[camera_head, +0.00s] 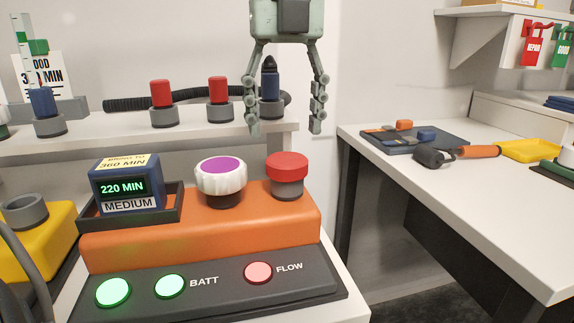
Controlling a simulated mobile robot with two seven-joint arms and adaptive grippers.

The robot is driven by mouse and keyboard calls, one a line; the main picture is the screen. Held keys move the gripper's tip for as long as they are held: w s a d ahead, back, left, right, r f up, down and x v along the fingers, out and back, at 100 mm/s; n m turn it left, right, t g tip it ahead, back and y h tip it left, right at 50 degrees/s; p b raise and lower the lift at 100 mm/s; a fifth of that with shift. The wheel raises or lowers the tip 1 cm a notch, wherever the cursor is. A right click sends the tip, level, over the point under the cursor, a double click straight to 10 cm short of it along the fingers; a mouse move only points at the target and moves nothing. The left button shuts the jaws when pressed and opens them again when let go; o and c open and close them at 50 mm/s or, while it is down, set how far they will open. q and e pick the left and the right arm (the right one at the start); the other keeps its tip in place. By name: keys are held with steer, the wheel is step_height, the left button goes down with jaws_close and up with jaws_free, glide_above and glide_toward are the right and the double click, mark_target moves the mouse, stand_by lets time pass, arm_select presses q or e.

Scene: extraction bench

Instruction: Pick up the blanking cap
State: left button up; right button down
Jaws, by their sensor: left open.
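The thing that looks most like the blanking cap is a wide red cap (287,165). It sits upright on a grey collar at the right end of the orange housing (200,234). My left gripper (286,130) points down with its two fingers spread wide and nothing between the fingertips. It shows just above the red cap in the picture, with a visible gap between them. One finger partly covers the back shelf. My right gripper is out of view.
Beside the red cap stands a white knob (221,180) with a purple top. A blue timer box (126,183) reading 220 MIN sits in a dark tray. Red and blue cylinders stand on the back shelf (190,131). A white bench (490,200) is at right.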

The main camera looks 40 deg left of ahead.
mark_target(287, 158)
arm_select(q)
step_height(287, 158, down, 5)
steer(key=shift+d+f, duration=0.1)
steer(key=shift+s, duration=0.1)
steer(key=shift+c, duration=0.6)
steer(key=c, duration=0.9)
steer(key=shift+r, duration=0.2)
